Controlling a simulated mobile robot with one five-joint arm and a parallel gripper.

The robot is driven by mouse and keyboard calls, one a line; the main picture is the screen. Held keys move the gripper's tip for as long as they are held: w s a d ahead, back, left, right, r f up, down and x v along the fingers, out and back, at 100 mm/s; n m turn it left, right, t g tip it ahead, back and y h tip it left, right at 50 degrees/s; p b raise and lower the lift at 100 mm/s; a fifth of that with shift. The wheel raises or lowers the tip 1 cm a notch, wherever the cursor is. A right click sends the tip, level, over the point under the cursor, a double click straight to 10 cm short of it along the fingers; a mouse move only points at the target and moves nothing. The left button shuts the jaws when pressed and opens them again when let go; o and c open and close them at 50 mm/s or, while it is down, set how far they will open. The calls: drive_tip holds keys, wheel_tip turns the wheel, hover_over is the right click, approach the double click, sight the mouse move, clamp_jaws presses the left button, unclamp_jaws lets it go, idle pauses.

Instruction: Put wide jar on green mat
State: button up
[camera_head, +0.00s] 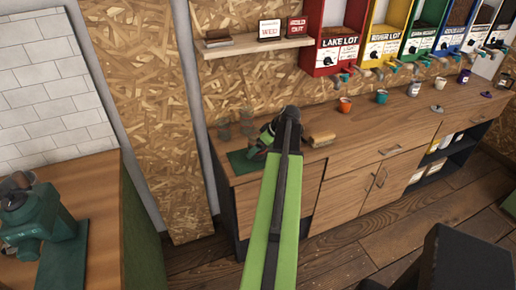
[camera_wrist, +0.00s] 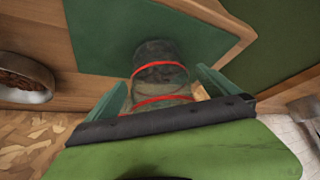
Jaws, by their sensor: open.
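The green mat (camera_head: 239,162) lies at the left end of the wooden counter; it also shows in the wrist view (camera_wrist: 105,30). A clear glass jar with two red bands (camera_wrist: 160,76) is over the mat, between my open fingers. It looks like the wide jar; I cannot tell whether the fingers touch it. In the head view my arm hides this jar. My gripper (camera_head: 262,143) is low at the mat's right side, and its open fingers show in the wrist view (camera_wrist: 162,92).
A stacked tan item (camera_head: 321,140) is close to the right of my gripper. An orange cup (camera_head: 345,105) and a teal cup (camera_head: 381,97) stand farther right, under the bean dispensers (camera_head: 337,50). A shelf (camera_head: 258,45) hangs above. A round, dark-filled container (camera_wrist: 22,78) shows in the wrist view.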

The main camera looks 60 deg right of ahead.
drive_tip(key=shift+r+p, duration=0.3)
drive_tip(key=p+v, duration=0.9)
drive_tip(key=v, duration=0.2)
drive_tip(key=shift+s+r+p, duration=0.25)
drive_tip(key=shift+p, duration=0.15)
